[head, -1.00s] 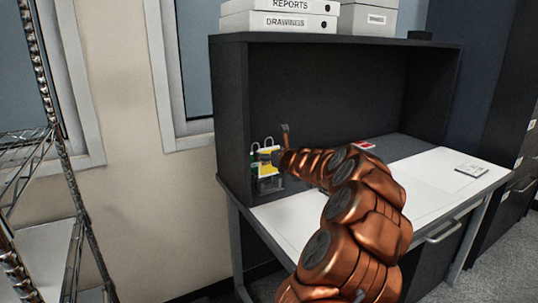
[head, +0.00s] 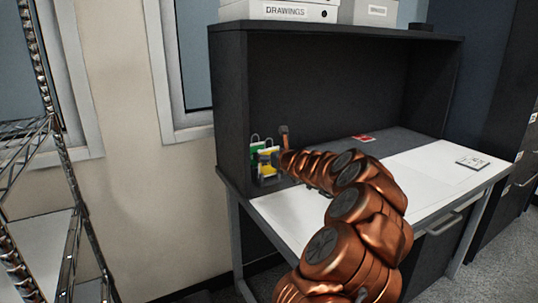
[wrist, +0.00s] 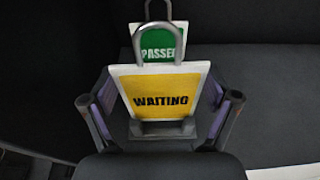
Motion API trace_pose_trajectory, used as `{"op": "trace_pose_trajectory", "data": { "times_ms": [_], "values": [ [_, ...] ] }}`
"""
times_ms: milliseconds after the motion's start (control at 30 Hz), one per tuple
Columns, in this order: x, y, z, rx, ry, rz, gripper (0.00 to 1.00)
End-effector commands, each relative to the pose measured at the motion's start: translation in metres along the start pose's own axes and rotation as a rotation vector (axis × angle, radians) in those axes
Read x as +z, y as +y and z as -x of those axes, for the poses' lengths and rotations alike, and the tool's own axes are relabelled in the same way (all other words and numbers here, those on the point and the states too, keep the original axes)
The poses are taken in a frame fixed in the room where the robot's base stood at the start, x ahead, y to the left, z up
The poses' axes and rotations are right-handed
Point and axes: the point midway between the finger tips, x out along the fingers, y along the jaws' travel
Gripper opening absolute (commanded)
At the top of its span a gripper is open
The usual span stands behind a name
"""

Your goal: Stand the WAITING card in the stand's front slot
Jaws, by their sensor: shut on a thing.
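The yellow WAITING card (wrist: 160,88), white-edged with a grey loop on top, is between the two fingers of my gripper (wrist: 162,112), which is shut on it. It looks slightly tilted in the wrist view. Its lower edge is hidden behind a grey front piece of the stand (wrist: 160,130), so I cannot tell how deep it sits. The green PASSED card (wrist: 158,48) stands behind it, partly covered. In the head view the yellow card (head: 268,160) and green card (head: 256,148) show at the desk's left end, with my gripper (head: 272,166) beside them, small and partly hidden.
The dark hutch's left side wall (head: 232,130) is close to the cards. A red-and-white card (head: 363,138) lies on the desk (head: 400,180) further right, and a white labelled item (head: 473,162) lies at the right. The desk's middle is largely clear.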

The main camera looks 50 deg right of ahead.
Motion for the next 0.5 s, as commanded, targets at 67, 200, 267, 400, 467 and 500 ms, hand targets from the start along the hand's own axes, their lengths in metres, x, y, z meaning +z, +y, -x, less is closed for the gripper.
{"op": "trace_pose_trajectory", "data": {
  "times_ms": [67,200,267,400,467,500],
  "values": [
    [0.0001,0.0001,0.0000,0.000,0.000,0.000,0.60],
    [0.0001,0.0002,0.0000,0.000,0.000,0.000,0.60],
    [-0.0002,0.0002,-0.0001,0.000,0.000,0.000,0.60],
    [-0.0017,0.0004,-0.0005,0.001,-0.001,-0.001,0.60],
    [-0.0028,0.0005,-0.0008,0.001,0.000,-0.001,0.60],
    [-0.0034,0.0005,-0.0009,0.001,0.000,-0.001,0.60]
  ]
}}
